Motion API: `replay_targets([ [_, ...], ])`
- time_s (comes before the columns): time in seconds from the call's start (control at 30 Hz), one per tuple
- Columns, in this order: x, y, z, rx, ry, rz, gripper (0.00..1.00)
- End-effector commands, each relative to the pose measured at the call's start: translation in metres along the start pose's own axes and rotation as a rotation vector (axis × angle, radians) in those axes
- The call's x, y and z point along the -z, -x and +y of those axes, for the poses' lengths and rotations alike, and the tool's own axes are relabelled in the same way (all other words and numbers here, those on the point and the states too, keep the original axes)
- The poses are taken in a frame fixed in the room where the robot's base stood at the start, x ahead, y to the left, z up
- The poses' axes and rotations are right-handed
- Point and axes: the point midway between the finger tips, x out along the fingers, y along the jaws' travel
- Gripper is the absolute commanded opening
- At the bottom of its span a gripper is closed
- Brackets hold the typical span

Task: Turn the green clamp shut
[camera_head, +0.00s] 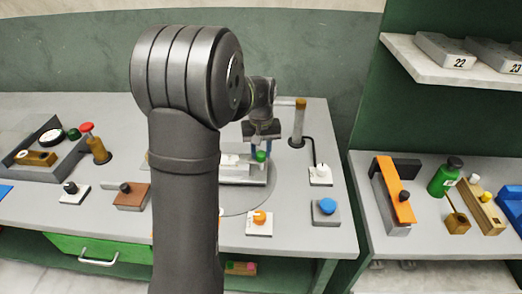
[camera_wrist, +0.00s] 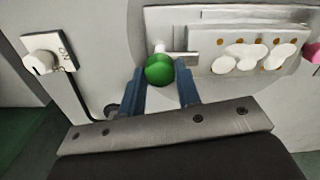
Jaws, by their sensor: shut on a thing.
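The green clamp shows as a round green knob (camera_wrist: 159,70) at the top middle of the wrist view, with a metal bar (camera_wrist: 184,58) beside it. The knob also shows in the head view (camera_head: 260,156), at the press in the middle of the table. My gripper (camera_wrist: 160,80) has its blue fingers on both sides of the green knob and is shut on it. In the head view my gripper (camera_head: 261,140) points down over the press, and my arm hides part of the press.
A metal plate (camera_wrist: 205,38) with several white foam blobs (camera_wrist: 240,58) lies right of the knob. A white switch (camera_head: 320,175), a blue button (camera_head: 327,207) and an orange knob (camera_head: 260,217) sit nearby.

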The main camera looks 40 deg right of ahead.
Motion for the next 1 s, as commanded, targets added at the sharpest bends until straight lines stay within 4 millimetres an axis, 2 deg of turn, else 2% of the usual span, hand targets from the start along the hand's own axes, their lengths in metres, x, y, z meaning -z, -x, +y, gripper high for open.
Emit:
replay_targets([
  [0.17, 0.000, 0.001, 0.000, -0.001, 0.000, 0.002, 0.07],
  [0.2, 0.000, 0.001, 0.000, -0.001, 0.000, 0.002, 0.34],
  [0.3, 0.000, 0.001, 0.000, -0.001, 0.000, 0.001, 0.52],
  [0.67, 0.001, 0.005, 0.000, -0.001, -0.001, 0.002, 0.52],
  [0.77, 0.001, 0.017, 0.000, -0.001, -0.001, 0.002, 0.52],
  [1.0, 0.001, 0.072, 0.000, -0.002, -0.001, 0.006, 0.52],
])
